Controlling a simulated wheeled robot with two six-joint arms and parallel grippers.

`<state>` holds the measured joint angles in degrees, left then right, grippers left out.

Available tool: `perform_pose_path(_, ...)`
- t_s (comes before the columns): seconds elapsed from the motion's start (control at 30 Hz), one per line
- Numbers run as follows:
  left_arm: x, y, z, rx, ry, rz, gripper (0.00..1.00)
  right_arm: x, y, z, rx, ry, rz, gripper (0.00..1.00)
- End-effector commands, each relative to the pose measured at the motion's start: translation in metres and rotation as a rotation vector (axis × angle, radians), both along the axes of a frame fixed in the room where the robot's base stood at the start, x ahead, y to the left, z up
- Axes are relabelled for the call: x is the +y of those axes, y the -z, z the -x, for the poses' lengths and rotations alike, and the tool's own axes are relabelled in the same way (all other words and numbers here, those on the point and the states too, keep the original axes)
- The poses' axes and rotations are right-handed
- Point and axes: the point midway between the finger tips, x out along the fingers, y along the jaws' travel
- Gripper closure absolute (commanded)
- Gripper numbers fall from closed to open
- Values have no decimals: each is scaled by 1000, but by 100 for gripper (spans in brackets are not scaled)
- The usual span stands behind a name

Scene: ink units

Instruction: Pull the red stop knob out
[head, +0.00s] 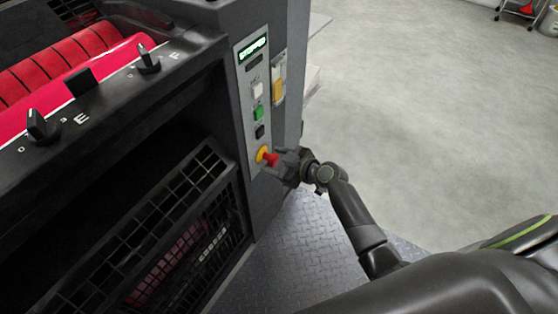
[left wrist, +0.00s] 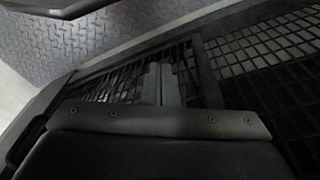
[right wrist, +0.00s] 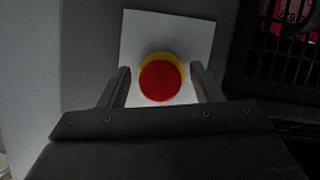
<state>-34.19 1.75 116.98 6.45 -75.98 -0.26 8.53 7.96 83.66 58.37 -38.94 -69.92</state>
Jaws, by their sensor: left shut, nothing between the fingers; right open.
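The red stop knob (head: 271,159) with its yellow collar (head: 262,154) is low on the grey control panel (head: 247,92) of the machine. My right gripper (head: 276,162) is at the knob, its fingers pointing toward the panel. In the right wrist view the red knob (right wrist: 160,81) lies between the two open fingers of my right gripper (right wrist: 163,85), with a gap visible on both sides. My left gripper (left wrist: 161,82) is shut and empty in the left wrist view, in front of a black grille. It does not show in the head view.
A black grille guard (head: 190,220) is left of the panel. Open grey floor (head: 420,110) lies to the right.

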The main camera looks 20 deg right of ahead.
Motion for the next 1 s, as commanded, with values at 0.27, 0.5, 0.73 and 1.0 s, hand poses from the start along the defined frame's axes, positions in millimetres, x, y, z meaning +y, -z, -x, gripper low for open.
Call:
perform_pose_path(0.27, 2, -1, 2, 11, 0, -9, 100, -14, -11, 21, -1, 0, 2, 41)
perform_pose_path(0.5, 1, 6, 3, 38, 0, -13, 100, -42, -30, 65, 1, 0, 6, 41)
perform_pose_path(0.73, -2, 10, 5, 50, -5, -9, 100, -69, -50, 107, 1, 1, 6, 41)
perform_pose_path(1.0, -2, 12, 7, 58, -5, -10, 100, -86, -63, 133, 1, 1, 2, 41)
